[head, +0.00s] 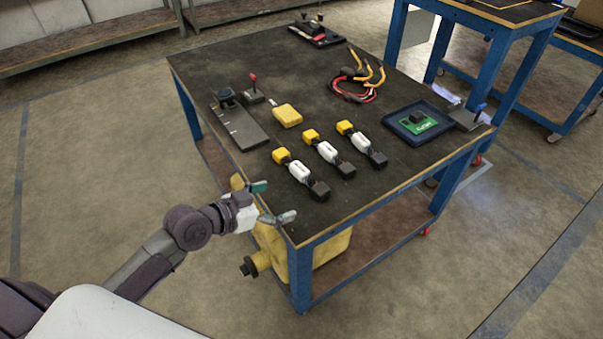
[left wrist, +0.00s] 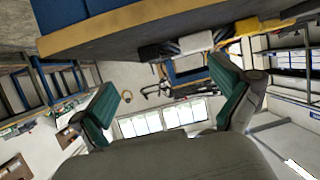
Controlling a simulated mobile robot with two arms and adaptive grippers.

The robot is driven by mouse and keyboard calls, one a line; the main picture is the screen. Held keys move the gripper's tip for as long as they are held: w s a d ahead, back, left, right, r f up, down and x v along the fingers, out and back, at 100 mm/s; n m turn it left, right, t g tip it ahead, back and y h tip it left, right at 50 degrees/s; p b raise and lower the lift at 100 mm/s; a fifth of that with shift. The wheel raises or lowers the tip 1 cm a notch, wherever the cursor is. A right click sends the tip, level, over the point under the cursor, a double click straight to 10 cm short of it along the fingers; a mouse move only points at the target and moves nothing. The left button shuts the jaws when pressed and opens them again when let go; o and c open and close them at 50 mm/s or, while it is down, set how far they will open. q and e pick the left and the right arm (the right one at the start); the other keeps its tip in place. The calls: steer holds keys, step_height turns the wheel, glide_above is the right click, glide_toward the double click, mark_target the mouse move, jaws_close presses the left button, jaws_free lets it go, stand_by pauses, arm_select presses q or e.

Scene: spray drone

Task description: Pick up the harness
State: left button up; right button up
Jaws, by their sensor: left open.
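The harness (head: 358,82), a bundle of red and yellow wires with yellow ends, lies on the dark top of the workbench (head: 225,65) toward its far right side in the head view. My left gripper (head: 274,202) is open and empty at the near left corner of the workbench, well away from the harness. In the left wrist view the two green-padded fingers (left wrist: 168,92) are spread apart with nothing between them. I cannot clearly make out the harness in that view. My right gripper is not in view.
Several white, black and yellow connector pieces (head: 327,152) lie near the front edge. A yellow block (head: 287,116), a grey plate fixture (head: 240,127) and a dark tray with a green board (head: 415,123) are also on top. A yellow tank (head: 325,248) sits on the lower shelf.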

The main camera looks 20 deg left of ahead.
mark_target(310, 191)
arm_select(q)
steer(key=x, duration=0.3)
steer(key=shift+w+f, duration=0.15)
steer(key=shift+w, duration=0.05)
steer(key=x, duration=0.5)
steer(key=shift+s+d+b, duration=0.15)
steer(key=shift+d+b, duration=0.15)
steer(key=shift+b, duration=0.05)
steer(key=shift+w+d, duration=0.1)
steer(key=shift+w, duration=0.15)
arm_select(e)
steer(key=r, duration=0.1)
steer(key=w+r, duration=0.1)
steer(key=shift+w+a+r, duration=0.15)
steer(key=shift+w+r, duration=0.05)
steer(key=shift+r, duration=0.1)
arm_select(q)
steer(key=shift+c, duration=0.3)
steer(key=c, duration=0.5)
jaws_close()
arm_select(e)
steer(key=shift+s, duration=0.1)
